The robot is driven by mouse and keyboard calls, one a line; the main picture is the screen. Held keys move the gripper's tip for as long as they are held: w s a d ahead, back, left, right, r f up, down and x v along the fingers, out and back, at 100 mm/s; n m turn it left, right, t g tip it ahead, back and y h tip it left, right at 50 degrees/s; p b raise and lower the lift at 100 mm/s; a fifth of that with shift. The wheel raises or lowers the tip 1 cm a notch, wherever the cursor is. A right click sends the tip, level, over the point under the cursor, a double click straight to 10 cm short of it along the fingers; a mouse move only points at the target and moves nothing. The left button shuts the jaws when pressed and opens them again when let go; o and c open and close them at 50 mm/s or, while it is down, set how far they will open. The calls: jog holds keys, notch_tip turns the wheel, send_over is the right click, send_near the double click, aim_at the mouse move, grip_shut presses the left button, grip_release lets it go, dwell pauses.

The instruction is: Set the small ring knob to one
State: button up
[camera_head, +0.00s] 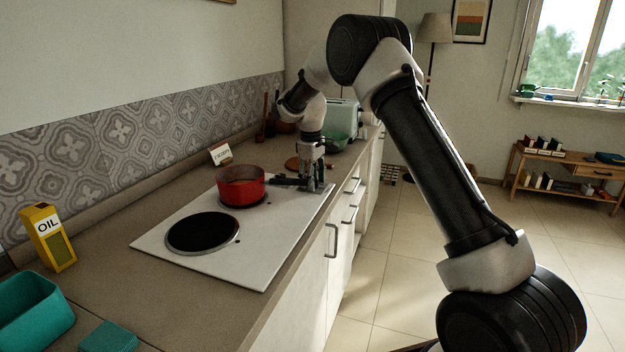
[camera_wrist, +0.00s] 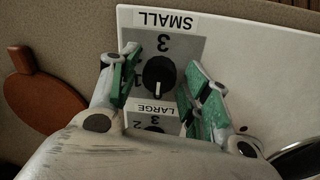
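The small ring knob (camera_wrist: 158,75) is round and black, on a grey panel below the SMALL label (camera_wrist: 165,20) in the wrist view, where the lettering appears upside down. Its pale pointer line points down in the picture, towards the LARGE label (camera_wrist: 155,108). A 3 shows above the knob and a 1 seems to show at its left, partly hidden by a finger. My gripper (camera_wrist: 160,72) is open, its green-padded fingers on either side of the knob, with gaps visible. In the head view my gripper (camera_head: 312,184) is down at the hob's far right corner, hiding the knob.
The white hob (camera_head: 262,262) bears a red pot (camera_head: 230,190) on one ring; the black front ring (camera_head: 200,232) is bare. A green toaster (camera_head: 344,118) stands behind my gripper. A round wooden board (camera_wrist: 38,100) lies beside the hob. An oil box (camera_head: 48,238) stands left.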

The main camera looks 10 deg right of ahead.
jog(key=c, duration=0.7)
jog(key=shift+m, duration=0.4)
jog(key=m, duration=0.5)
jog(key=shift+m, duration=0.3)
jog(key=m, duration=0.5)
jog(key=shift+g, duration=0.3)
jog(key=shift+m, duration=0.3)
jog(key=o, duration=1)
jog(key=shift+o, duration=0.2)
